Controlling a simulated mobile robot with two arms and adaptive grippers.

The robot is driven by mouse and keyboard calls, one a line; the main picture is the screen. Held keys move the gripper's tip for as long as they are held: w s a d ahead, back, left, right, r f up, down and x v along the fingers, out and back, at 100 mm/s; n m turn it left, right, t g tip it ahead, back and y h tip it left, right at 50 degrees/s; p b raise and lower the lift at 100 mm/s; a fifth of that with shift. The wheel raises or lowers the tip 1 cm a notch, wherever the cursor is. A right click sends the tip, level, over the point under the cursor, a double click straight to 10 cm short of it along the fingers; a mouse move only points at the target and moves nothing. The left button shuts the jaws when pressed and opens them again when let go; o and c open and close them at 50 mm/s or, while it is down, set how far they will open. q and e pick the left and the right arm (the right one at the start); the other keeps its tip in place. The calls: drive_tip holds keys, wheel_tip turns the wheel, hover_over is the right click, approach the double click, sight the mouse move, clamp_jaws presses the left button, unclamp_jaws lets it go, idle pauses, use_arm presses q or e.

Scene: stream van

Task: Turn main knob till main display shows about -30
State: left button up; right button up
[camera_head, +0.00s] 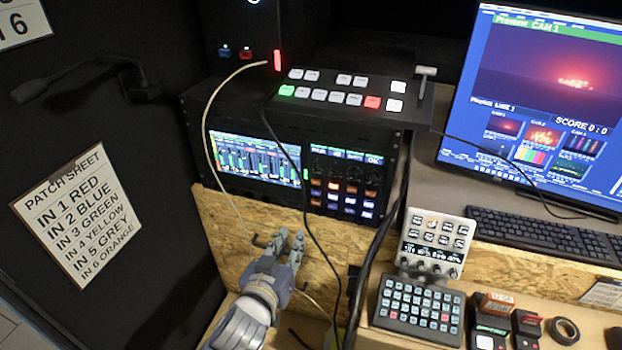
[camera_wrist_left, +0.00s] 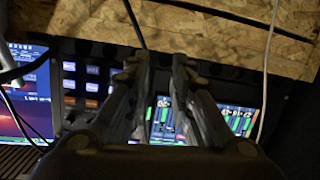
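The rack unit has a wide display (camera_head: 255,157) with green level bars; it also shows in the left wrist view (camera_wrist_left: 238,122). Right of it is a panel of lit buttons (camera_head: 343,190) under small screens (camera_head: 345,154), also in the left wrist view (camera_wrist_left: 82,86). I cannot read a "main" label or value, nor single out the main knob. My left gripper (camera_head: 290,238) is in front of the wooden board below the display, touching nothing visible. Its fingers (camera_wrist_left: 164,68) stand apart with a narrow empty gap. My right gripper is not in view.
A switcher (camera_head: 345,98) sits on the rack. A grey panel with small knobs (camera_head: 436,243) and a black keypad (camera_head: 418,311) stand at right, below the monitor (camera_head: 545,100) and keyboard (camera_head: 545,235). Loose cables (camera_head: 318,235) hang over the wooden board (camera_head: 235,225).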

sight(315, 170)
use_arm(q)
drive_tip(key=s+d+r+t+h, duration=0.1)
drive_tip(key=s+r+t, duration=0.15)
drive_tip(key=r, duration=1.05)
drive_tip(key=shift+n, duration=0.4)
drive_tip(key=x, duration=0.3)
drive_tip(key=p+x, duration=0.1)
drive_tip(key=x, duration=0.6)
drive_tip(key=shift+d+f+p, duration=0.2)
drive_tip(key=shift+d+p, duration=0.15)
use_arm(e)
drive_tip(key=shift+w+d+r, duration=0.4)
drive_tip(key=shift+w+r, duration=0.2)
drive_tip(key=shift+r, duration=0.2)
use_arm(q)
clamp_jaws()
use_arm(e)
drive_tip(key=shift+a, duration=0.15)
